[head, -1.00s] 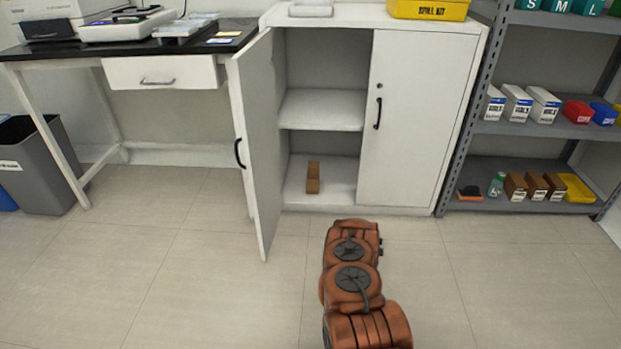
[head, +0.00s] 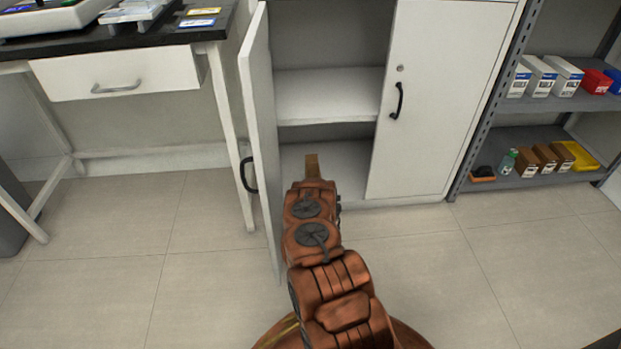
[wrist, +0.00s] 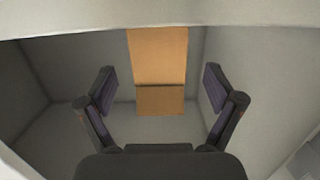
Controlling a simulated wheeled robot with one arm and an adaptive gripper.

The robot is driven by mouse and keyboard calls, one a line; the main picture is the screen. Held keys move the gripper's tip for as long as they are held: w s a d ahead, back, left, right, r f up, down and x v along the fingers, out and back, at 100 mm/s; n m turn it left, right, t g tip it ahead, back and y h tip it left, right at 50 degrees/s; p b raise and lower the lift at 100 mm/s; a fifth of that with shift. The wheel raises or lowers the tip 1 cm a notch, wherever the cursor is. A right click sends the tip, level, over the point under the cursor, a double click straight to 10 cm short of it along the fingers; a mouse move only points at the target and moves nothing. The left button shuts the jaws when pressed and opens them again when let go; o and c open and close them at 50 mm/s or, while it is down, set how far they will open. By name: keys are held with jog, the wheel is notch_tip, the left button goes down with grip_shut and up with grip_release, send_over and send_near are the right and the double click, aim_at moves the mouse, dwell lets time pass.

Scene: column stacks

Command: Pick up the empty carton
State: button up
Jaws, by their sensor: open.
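A brown carton (head: 312,165) stands on the bottom shelf of the white cabinet, behind the open left door. My orange arm hides its lower part in the head view. In the wrist view the carton (wrist: 158,58) is ahead, centred between the fingers, with a lighter upper face and a darker lower part. My gripper (wrist: 158,88) is open and empty, its two dark fingers spread wider than the carton. The carton appears beyond the fingertips, with no contact visible. Whether the carton is empty cannot be seen.
The open cabinet door (head: 262,150) stands close to the left of my arm. The closed right door (head: 440,100) is on the right. A middle shelf (head: 330,95) lies above the carton. A metal rack (head: 530,180) with small boxes stands further right. The floor in front is clear.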

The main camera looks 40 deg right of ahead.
jog(key=shift+w+d+f, duration=0.15)
jog(key=shift+w+d, duration=0.05)
jog(key=shift+w, duration=0.3)
jog(key=b+x, duration=0.3)
jog(key=x, duration=0.1)
jog(key=shift+s+d, duration=0.15)
jog(key=shift+w+d, duration=0.3)
jog(key=shift+w, duration=0.1)
jog(key=shift+c, duration=0.4)
jog(key=c, duration=1.1)
jog(key=shift+o, duration=0.2)
